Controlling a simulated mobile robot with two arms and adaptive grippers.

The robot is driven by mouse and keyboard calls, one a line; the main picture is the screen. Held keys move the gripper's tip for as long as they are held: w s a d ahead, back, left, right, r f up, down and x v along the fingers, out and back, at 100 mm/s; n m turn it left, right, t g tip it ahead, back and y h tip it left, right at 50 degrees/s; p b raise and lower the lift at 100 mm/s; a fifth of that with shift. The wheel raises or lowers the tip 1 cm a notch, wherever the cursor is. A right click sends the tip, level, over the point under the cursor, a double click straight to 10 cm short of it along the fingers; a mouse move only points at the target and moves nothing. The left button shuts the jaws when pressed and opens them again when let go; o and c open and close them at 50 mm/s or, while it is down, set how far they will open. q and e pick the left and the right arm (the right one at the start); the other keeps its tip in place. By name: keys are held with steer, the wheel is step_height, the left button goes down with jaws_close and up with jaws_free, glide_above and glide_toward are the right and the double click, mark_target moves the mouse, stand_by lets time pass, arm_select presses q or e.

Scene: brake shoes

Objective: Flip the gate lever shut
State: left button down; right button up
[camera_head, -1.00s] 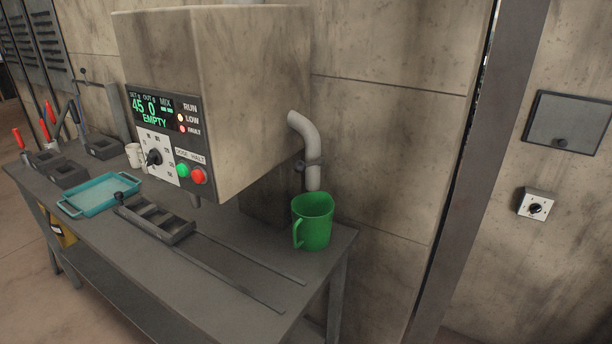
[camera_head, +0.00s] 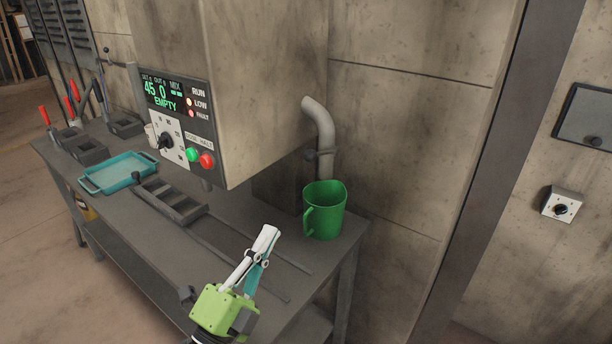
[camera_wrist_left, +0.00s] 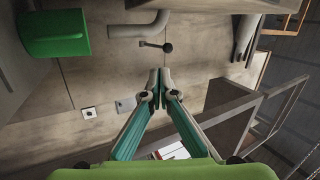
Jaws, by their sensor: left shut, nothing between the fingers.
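The grey bent spout pipe (camera_head: 322,125) comes out of the machine's side above the green jug (camera_head: 324,212). A small dark gate lever (camera_head: 320,153) sits at the pipe; its position is hard to read there. In the left wrist view the lever (camera_wrist_left: 156,46) has a round black knob and shows beside the pipe (camera_wrist_left: 140,28), with the jug (camera_wrist_left: 55,33) at the upper left. My left gripper (camera_head: 268,234) is shut and empty, in front of the bench and lower left of the jug. Its closed fingertips (camera_wrist_left: 160,72) are apart from the lever. My right gripper is not in view.
The machine's control panel (camera_head: 178,118) reads EMPTY. A teal tray (camera_head: 122,171) and a dark divided tray (camera_head: 168,200) lie on the bench (camera_head: 118,208). A knob box (camera_head: 562,205) and a grey wall panel (camera_head: 588,118) are at the right.

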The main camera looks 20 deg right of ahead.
arm_select(q)
steer(key=s+d+m+g+h, duration=0.1)
steer(key=s+d+r+m+g+h, duration=0.1)
steer(key=m, duration=0.1)
steer(key=shift+r+h, duration=0.1)
steer(key=shift+h, duration=0.2)
steer(key=w+a+p+x, duration=0.1)
steer(key=p+x, duration=0.3)
steer(key=x, duration=0.9)
steer(key=shift+w+a, duration=0.35)
steer(key=shift+w, duration=0.25)
